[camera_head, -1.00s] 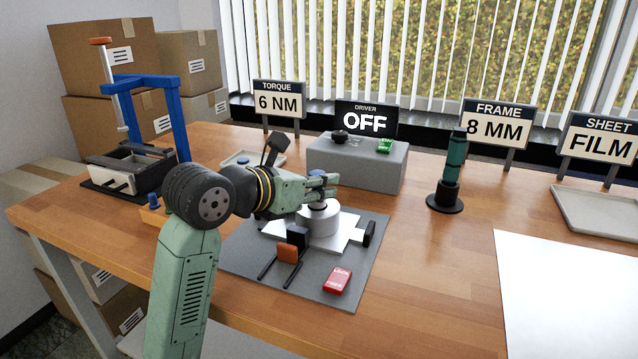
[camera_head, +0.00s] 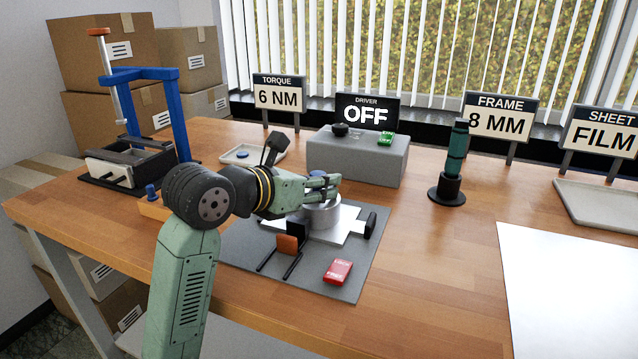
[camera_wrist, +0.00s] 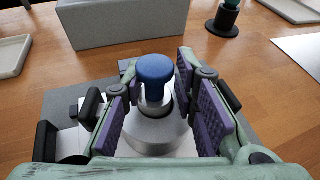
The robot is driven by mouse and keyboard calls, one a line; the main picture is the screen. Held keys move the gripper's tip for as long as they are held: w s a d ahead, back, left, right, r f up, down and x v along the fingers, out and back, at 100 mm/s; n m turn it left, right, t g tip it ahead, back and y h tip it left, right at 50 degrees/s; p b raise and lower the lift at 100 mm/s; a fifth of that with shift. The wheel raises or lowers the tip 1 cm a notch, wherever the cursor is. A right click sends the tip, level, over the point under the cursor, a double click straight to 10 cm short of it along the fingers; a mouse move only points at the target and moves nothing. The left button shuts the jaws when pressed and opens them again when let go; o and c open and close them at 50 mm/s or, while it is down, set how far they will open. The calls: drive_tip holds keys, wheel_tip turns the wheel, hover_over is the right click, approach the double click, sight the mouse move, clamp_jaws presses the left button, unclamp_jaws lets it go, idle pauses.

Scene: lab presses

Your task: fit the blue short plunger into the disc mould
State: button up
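The blue short plunger (camera_wrist: 155,72) has a round blue head on a pale metal stem. It stands upright over the silver disc mould (camera_wrist: 158,135), its lower stem inside the dark central opening; the depth is hidden. The mould also shows in the head view (camera_head: 323,216), on a white plate. My gripper (camera_wrist: 158,75) reaches over the mould, with one purple-padded finger on each side of the plunger. Narrow gaps show between the fingers and the plunger, so it looks open around it. In the head view my gripper (camera_head: 325,187) hides most of the plunger.
The grey mat (camera_head: 352,262) holds a red block (camera_head: 338,271) and an orange-and-black stop (camera_head: 291,243). The grey driver box (camera_head: 358,160) stands behind. A blue-framed press (camera_head: 150,120) is left; a dark green tool (camera_head: 455,165) is right. Wood between tool and mat is clear.

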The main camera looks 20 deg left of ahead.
drive_tip(key=shift+o, duration=1.2)
drive_tip(key=shift+d+f, duration=0.1)
drive_tip(key=shift+f, duration=0.05)
drive_tip(key=v, duration=1.2)
